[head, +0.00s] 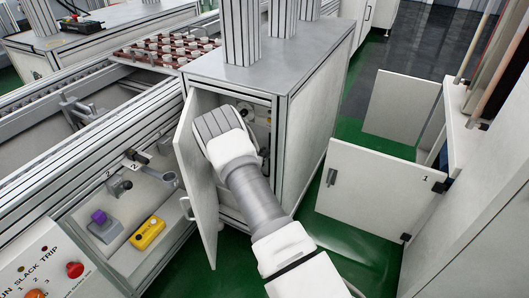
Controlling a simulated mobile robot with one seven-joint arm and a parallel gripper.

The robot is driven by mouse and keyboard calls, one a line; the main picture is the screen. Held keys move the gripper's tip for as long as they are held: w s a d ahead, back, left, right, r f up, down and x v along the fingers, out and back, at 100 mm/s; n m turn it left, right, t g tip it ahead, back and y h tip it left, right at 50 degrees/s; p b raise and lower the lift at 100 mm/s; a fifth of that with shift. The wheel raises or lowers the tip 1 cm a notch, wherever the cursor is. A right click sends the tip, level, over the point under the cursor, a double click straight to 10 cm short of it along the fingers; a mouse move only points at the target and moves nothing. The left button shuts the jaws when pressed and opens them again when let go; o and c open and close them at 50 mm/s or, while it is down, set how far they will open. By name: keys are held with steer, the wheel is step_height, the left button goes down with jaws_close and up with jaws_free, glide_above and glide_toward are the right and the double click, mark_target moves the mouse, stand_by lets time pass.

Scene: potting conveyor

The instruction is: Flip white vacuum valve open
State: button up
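The grey cabinet (300,140) in the middle has its door (197,180) swung open to the left. My arm reaches up to the opening, and its last visible part is at the upper left of it. My gripper is hidden behind my arm, so its fingers and anything between them do not show. Inside the cabinet, right of my arm, a few small round and pale fittings (246,112) show in part. I cannot tell which of them, if any, is the white vacuum valve, or how its handle stands.
A white cabinet door marked 1 (380,190) stands open at the right, over green floor (345,245). On the left bench are a yellow box (147,233), a purple-topped box (104,226) and a red-button panel (45,275). A rack of pots (168,50) stands behind.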

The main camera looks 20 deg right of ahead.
steer(key=o, duration=0.4)
steer(key=shift+c, duration=0.2)
steer(key=p+v, duration=0.5)
steer(key=v, duration=1.2)
steer(key=shift+s, duration=0.25)
steer(key=shift+r, duration=0.1)
